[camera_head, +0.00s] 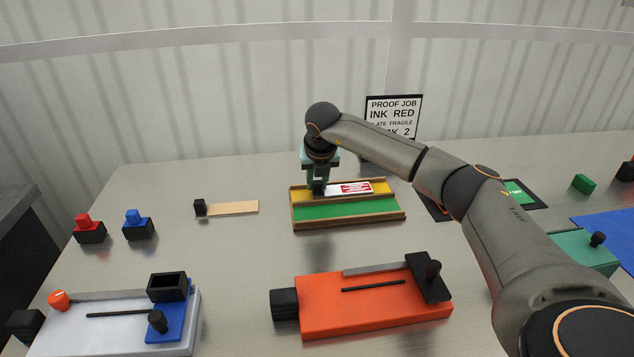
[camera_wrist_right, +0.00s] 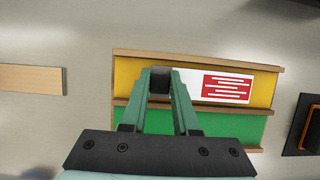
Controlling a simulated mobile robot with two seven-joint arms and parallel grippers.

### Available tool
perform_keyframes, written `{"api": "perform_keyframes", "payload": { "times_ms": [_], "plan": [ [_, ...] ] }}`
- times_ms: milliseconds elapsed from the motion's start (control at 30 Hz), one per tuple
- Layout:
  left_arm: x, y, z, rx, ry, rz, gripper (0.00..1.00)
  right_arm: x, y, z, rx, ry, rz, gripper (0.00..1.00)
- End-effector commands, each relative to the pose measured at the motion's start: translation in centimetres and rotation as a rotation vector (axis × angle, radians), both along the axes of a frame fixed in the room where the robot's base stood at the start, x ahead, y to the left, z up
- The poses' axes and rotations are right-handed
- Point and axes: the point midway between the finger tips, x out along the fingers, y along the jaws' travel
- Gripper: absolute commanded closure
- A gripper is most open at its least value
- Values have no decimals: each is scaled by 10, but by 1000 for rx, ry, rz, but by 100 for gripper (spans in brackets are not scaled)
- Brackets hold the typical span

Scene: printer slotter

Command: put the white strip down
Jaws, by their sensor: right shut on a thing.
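The white strip (camera_head: 352,188) has a red printed panel and lies along the yellow lane (camera_head: 381,187) of a wooden-edged tray (camera_head: 350,225). It also shows in the right wrist view (camera_wrist_right: 190,82), with a dark block at its left end. My right gripper (camera_head: 319,188) is over the left part of the yellow lane, its green fingers shut on that dark end block (camera_wrist_right: 160,82). The strip looks level and parallel to the lane; I cannot tell whether it touches the lane floor. The green lane (camera_head: 346,209) in front is empty. My left gripper is not in view.
A wooden strip with a black knob (camera_head: 235,208) lies left of the tray. An orange fixture (camera_head: 370,310) stands in front, a white and blue one (camera_head: 120,318) front left. Red (camera_head: 89,229) and blue (camera_head: 138,224) stamps stand left. A sign (camera_head: 394,115) stands behind.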

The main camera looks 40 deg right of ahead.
Motion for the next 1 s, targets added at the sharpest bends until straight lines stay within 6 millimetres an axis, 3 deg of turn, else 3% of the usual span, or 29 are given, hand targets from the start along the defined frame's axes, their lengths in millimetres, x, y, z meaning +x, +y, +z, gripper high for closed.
{"api": "perform_keyframes", "payload": {
  "times_ms": [367, 400, 633, 1000],
  "plan": [
    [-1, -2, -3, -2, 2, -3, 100, 0, 0, -7, 1, -2, -1, 100],
    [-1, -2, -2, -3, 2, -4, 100, 0, 0, -6, 1, -2, 0, 68],
    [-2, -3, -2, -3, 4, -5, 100, 0, 0, -6, 1, -2, 0, 42],
    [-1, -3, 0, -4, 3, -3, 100, -1, 1, 3, 1, -4, 0, 42]
  ]
}}
